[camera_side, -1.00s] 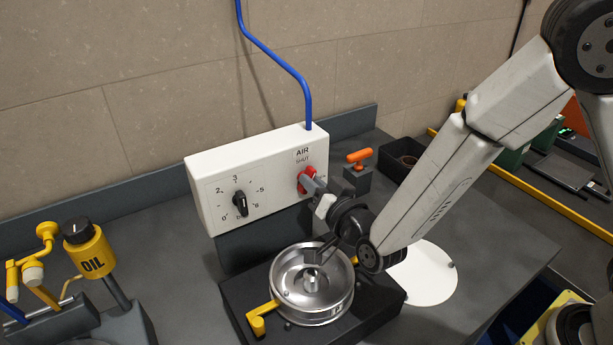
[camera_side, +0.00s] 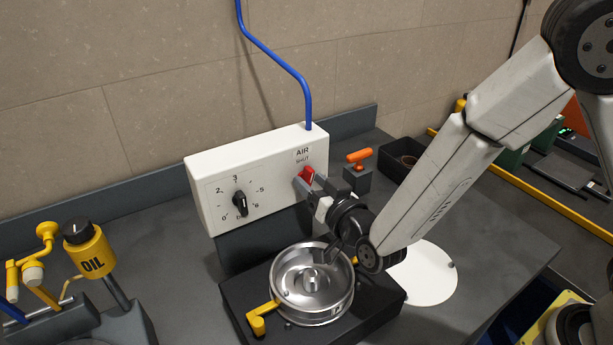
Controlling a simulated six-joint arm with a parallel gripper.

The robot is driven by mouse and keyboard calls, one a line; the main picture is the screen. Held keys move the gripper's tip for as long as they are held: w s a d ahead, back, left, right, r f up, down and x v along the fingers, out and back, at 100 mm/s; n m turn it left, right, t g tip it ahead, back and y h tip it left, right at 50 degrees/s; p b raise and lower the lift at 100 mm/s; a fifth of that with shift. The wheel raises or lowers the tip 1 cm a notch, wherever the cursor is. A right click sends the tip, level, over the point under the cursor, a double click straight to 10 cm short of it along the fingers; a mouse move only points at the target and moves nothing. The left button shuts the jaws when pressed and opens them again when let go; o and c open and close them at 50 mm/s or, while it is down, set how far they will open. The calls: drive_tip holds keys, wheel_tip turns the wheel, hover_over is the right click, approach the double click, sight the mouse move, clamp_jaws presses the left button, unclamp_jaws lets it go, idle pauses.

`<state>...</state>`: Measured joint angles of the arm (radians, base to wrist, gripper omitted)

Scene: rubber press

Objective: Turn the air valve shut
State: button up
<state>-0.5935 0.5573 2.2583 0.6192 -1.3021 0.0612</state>
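The air valve is a red handle (camera_side: 306,174) on the front of the white control box (camera_side: 250,165), below the words AIR and SHUT. My gripper (camera_side: 312,183) is at the handle, with its grey fingers pointing to the box. The fingers cover the lower right part of the handle. The red part that shows stands tilted, its upper end towards the SHUT mark. The fingers look close on both sides of the handle, but I cannot tell whether they grip it.
A round metal mould (camera_side: 312,284) on a black base sits below my gripper. An orange-handled fitting (camera_side: 359,156) stands right of the box. A black dial (camera_side: 240,203) is left of the valve. A yellow oil can (camera_side: 90,252) stands at left.

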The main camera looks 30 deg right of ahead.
sight(311, 176)
drive_tip(key=shift+s, duration=0.1)
drive_tip(key=shift+s, duration=0.5)
drive_tip(key=shift+s+r, duration=0.3)
drive_tip(key=shift+s, duration=0.65)
drive_tip(key=shift+s+r, duration=0.3)
drive_tip(key=shift+s, duration=0.65)
drive_tip(key=shift+r, duration=2.9)
drive_tip(key=shift+s+d+r, duration=0.2)
drive_tip(key=shift+s+r, duration=0.7)
drive_tip(key=shift+r, duration=0.3)
drive_tip(key=shift+f, duration=0.15)
